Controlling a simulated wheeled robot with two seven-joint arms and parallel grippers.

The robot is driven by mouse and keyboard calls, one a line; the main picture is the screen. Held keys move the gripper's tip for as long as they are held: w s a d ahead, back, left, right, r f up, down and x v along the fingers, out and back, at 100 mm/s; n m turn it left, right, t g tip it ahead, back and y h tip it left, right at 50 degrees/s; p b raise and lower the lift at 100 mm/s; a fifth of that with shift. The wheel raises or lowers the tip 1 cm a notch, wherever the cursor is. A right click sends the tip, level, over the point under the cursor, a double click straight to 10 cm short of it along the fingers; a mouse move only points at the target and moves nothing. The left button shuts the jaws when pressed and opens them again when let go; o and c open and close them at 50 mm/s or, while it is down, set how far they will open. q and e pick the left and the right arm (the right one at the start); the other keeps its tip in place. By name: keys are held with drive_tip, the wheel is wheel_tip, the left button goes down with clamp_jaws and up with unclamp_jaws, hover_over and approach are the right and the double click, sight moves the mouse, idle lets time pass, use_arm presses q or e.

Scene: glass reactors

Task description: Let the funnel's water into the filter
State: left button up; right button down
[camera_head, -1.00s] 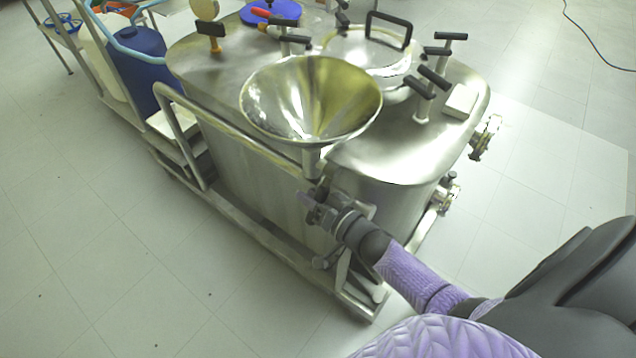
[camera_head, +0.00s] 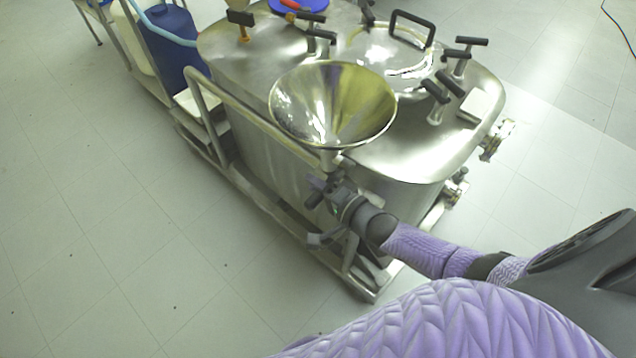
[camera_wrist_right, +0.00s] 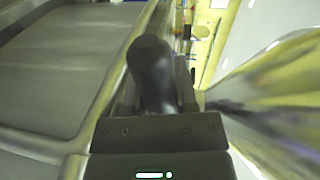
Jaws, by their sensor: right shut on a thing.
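The wide steel funnel (camera_head: 300,102) stands at the near side of a large steel vessel (camera_head: 397,160), its cone open upward and its stem below. I cannot tell the water level in it. My right gripper (camera_head: 328,190) is just under the funnel's stem, beside the vessel's wall. In the right wrist view my right gripper (camera_wrist_right: 155,85) is shut on a dark rounded handle (camera_wrist_right: 153,62), which looks like the funnel's valve handle. The valve body is mostly hidden by the gripper. My left gripper is out of view.
The vessel's top carries a lid with a black handle (camera_head: 412,22) and several black-handled clamps. A steel rail (camera_head: 250,108) runs along its near side. A blue drum (camera_head: 178,45) stands at the upper left. The floor at left is clear.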

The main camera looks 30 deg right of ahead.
drive_tip(key=shift+r+m, duration=0.45)
drive_tip(key=shift+m, duration=0.05)
drive_tip(key=shift+c, duration=2)
unclamp_jaws()
drive_tip(key=p+v, duration=0.2)
drive_tip(key=v, duration=0.8)
drive_tip(key=shift+p, duration=0.4)
